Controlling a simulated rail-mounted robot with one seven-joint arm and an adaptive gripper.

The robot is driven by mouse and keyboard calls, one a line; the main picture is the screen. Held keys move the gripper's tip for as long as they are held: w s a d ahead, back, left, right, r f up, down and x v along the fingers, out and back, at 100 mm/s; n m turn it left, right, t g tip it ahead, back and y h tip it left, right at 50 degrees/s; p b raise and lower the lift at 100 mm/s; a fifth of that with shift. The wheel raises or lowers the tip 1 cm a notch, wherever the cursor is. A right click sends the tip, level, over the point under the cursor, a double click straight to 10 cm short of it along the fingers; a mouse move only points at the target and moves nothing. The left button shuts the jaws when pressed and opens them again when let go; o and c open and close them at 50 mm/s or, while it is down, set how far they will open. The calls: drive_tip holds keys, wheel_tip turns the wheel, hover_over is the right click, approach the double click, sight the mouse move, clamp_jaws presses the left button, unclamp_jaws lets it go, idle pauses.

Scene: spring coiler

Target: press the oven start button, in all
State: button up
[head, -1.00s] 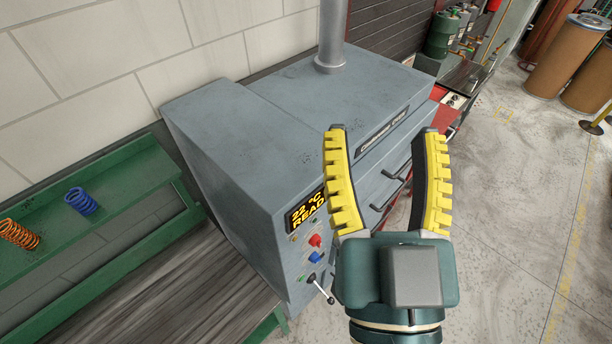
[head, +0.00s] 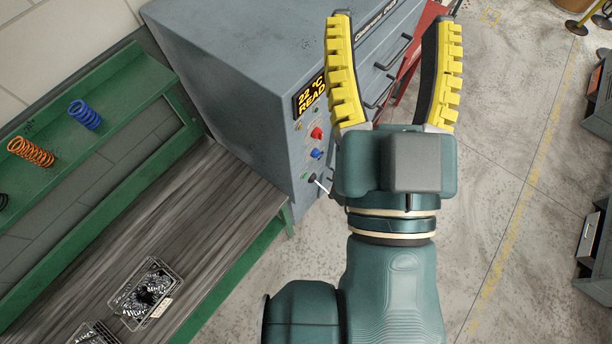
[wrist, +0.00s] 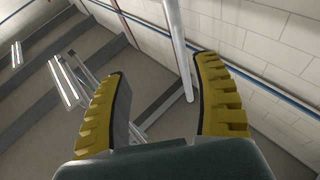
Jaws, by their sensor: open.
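The grey oven (head: 240,85) stands at upper centre in the head view. Its front panel has an orange-on-black display (head: 311,97) reading "22 °C" and "READ", the rest cut off by my gripper. Below it are a red button (head: 316,133), a blue button (head: 317,154) and a lever (head: 319,185). I cannot read which one is the start button. My gripper (head: 396,20) is open and empty, its yellow fingers spread in front of the oven's front side. In the wrist view the open fingers (wrist: 165,80) hold nothing, and the buttons are not visible.
A green-framed bench (head: 190,220) left of the oven has a shelf with a blue spring (head: 85,114) and an orange spring (head: 30,152). A wire basket (head: 146,293) of small metal parts sits on the bench.

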clamp_jaws()
drive_tip(key=c, duration=1.2)
unclamp_jaws()
